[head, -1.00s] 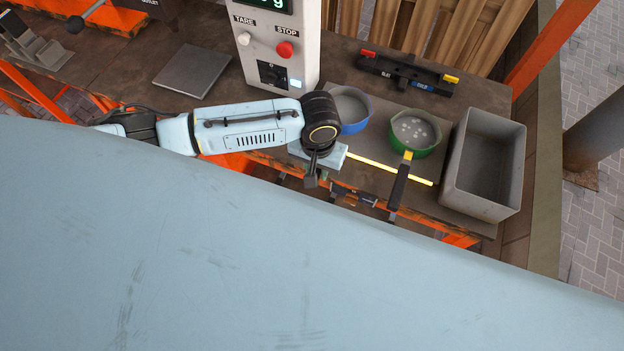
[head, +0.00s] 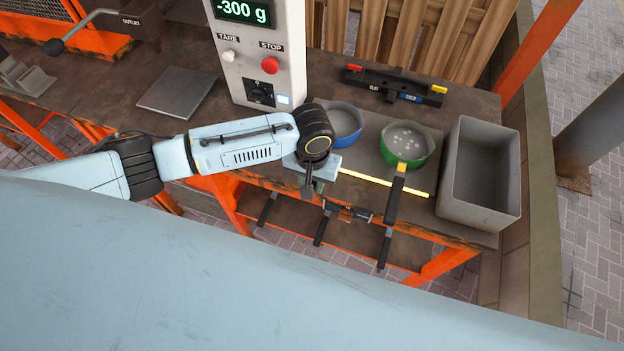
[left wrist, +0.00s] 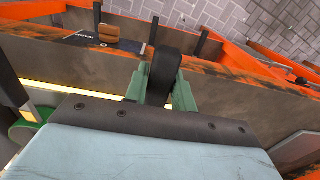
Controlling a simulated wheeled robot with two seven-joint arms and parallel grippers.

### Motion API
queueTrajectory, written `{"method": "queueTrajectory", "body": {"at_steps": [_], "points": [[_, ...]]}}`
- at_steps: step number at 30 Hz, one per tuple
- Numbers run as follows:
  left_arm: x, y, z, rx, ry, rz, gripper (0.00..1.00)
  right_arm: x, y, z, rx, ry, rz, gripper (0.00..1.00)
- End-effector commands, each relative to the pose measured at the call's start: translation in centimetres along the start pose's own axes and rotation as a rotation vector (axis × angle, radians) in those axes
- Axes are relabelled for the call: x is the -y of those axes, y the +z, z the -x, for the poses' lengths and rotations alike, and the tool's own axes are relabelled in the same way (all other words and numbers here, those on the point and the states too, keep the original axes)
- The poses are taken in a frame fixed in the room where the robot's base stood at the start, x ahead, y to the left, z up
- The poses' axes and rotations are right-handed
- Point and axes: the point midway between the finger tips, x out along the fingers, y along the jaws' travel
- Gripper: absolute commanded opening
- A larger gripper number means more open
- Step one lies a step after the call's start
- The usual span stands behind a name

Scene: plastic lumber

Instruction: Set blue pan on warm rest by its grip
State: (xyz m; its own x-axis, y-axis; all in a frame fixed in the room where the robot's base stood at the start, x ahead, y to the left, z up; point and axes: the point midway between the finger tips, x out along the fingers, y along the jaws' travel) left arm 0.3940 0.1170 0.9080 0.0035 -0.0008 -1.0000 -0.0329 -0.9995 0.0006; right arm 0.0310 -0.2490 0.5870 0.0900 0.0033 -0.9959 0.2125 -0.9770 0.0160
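The blue pan (head: 345,122) stands on the bench, left of a green pan (head: 408,142) that holds pale pellets. My left gripper (head: 310,180) is at the front of the blue pan, over the bench's front edge. In the left wrist view its green fingers (left wrist: 164,92) lie on both sides of a black grip (left wrist: 166,68), with no clear gap. My wrist hides the pan's near side and where the grip joins it. I cannot tell which surface is the warm rest. My right gripper is not in view.
A grey bin (head: 480,175) stands right of the green pan. A scale panel (head: 262,60) reading -300 g stands behind my left arm. A flat grey plate (head: 178,95) lies left, with clear bench around it. A black bar (head: 395,82) with red and yellow ends lies behind the pans.

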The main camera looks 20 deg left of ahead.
Motion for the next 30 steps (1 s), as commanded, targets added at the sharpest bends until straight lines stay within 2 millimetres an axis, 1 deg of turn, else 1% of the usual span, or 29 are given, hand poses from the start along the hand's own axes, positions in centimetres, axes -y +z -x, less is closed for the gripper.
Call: {"method": "queueTrajectory", "body": {"at_steps": [1, 3, 5, 12, 16, 20, 27, 30], "points": [[0.0, 0.1, 0.0, 0.001, 0.0, 0.0, 0.33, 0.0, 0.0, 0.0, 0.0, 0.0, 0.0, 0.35], [0.0, 0.1, -0.1, 0.002, 0.0, 0.0, 0.42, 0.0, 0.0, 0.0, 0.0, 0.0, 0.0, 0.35], [0.0, 0.1, -0.1, 0.002, -0.001, 0.0, 0.49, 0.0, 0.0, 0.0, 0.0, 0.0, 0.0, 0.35], [0.1, 0.2, -0.1, 0.005, -0.002, 0.0, 0.49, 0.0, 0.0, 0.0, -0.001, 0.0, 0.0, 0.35], [0.0, 0.1, 0.6, 0.003, 0.0, 0.0, 0.49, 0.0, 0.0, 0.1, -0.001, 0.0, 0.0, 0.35], [0.0, 0.1, 2.7, 0.001, 0.0, -0.002, 0.49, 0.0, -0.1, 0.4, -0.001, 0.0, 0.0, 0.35], [0.0, 0.0, 8.2, -0.002, 0.002, -0.002, 0.49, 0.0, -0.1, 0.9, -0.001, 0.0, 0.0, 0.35], [0.0, 0.0, 10.2, -0.001, 0.001, -0.001, 0.49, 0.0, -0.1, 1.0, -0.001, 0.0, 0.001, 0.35]]}}
